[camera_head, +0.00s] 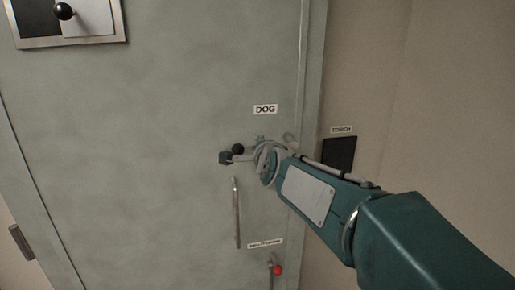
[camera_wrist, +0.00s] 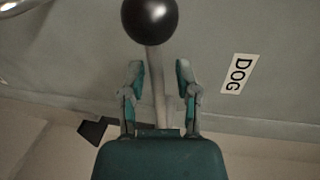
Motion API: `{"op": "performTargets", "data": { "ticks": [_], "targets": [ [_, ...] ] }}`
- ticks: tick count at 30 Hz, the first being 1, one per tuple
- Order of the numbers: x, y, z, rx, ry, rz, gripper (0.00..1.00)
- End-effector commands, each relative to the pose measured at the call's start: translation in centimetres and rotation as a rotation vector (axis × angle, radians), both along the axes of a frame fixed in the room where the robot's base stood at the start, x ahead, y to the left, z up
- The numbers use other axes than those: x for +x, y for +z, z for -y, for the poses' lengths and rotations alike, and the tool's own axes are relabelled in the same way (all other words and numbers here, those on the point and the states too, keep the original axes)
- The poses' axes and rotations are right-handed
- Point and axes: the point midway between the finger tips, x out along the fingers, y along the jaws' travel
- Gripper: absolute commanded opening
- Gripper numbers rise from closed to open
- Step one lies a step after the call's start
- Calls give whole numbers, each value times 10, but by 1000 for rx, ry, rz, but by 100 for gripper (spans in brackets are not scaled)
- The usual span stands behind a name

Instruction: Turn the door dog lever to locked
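The dog lever shows in the wrist view as a pale shaft (camera_wrist: 156,85) ending in a black ball knob (camera_wrist: 150,18). My gripper (camera_wrist: 160,74) is open, with one finger on each side of the shaft in that view and visible gaps between. The knob lies beyond the fingertips. In the head view, the black knob (camera_head: 238,149) is beside my wrist, below the DOG label (camera_head: 265,109) on the grey-green door (camera_head: 150,130). My wrist hides much of the lever and its pivot there. I cannot tell whether the fingers touch the shaft.
A vertical bar handle (camera_head: 236,212) is just below the lever. A small red-knobbed lever (camera_head: 277,270) sits lower, under a white label (camera_head: 265,243). A dark panel marked TORCH (camera_head: 339,154) is on the wall at right. The door's left-middle area is clear.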

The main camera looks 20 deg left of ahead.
Motion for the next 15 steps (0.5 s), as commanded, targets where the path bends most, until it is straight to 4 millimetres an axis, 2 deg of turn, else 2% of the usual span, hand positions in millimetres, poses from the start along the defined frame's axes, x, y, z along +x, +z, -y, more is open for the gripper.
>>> {"op": "performTargets", "data": {
  "ticks": [10, 15],
  "targets": [
    [-1, -1, -1, -3, 1, -1, 50],
    [-15, 3, 9, -3, 1, -1, 50]
  ]
}}
